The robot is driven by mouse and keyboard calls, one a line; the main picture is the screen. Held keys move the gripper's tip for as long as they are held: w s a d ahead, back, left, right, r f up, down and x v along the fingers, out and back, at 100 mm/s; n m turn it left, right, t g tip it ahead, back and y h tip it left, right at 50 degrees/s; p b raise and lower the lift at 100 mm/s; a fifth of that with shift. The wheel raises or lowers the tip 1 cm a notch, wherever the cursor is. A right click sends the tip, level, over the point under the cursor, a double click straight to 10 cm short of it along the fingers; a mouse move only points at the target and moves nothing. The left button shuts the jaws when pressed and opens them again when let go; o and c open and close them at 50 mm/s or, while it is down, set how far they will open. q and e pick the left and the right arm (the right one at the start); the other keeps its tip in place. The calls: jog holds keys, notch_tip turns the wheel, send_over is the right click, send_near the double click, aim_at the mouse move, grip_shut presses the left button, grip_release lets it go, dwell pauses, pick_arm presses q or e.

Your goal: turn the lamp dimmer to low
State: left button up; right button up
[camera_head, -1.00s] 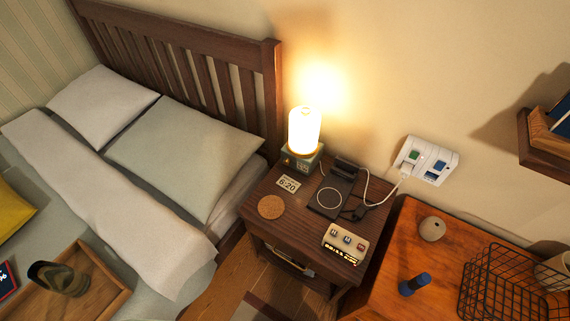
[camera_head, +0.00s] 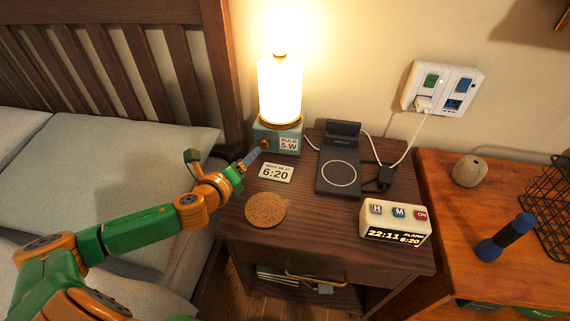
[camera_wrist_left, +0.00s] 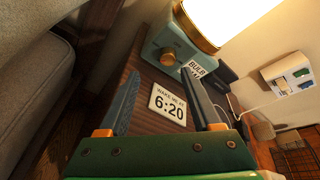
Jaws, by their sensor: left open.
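The lit lamp (camera_head: 280,90) stands at the back left of the nightstand, with a glowing cylindrical shade on a teal base (camera_head: 279,140) labelled "BULB 5 W". Its round brass dimmer knob (camera_head: 265,144) is on the base's front face; it also shows clearly in the left wrist view (camera_wrist_left: 169,57). My left gripper (camera_head: 252,158) is just in front of the knob. In the left wrist view its two fingers (camera_wrist_left: 163,92) are spread apart and empty, with the knob beyond their tips. The knob's exact setting is hard to read. My right gripper is not seen.
A "6:20" card (camera_head: 275,173) lies just below the gripper. A cork coaster (camera_head: 265,210), a black charging pad (camera_head: 339,170) with cables, and an alarm clock (camera_head: 396,222) share the nightstand. The bed (camera_head: 90,180) is at left, an orange-brown cabinet (camera_head: 500,200) at right.

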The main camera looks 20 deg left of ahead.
aim_at(264, 145)
pick_arm(q)
jog(key=shift+w+d+r+m, duration=0.1)
jog(key=shift+w+d+m, duration=0.1)
jog(key=shift+w, duration=0.2)
jog(key=shift+w+d+r+m, duration=0.1)
jog(key=shift+w+d, duration=0.05)
jog(key=shift+w, duration=0.25)
jog(key=x, duration=0.4)
jog(key=shift+w+d+f+b, duration=0.1)
jog(key=shift+w+f+b, duration=0.1)
jog(key=shift+w+b, duration=0.1)
jog(key=shift+w+f, duration=0.1)
jog(key=shift+w, duration=0.35)
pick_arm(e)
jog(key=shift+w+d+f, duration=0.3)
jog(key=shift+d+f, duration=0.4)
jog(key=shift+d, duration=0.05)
pick_arm(q)
grip_shut()
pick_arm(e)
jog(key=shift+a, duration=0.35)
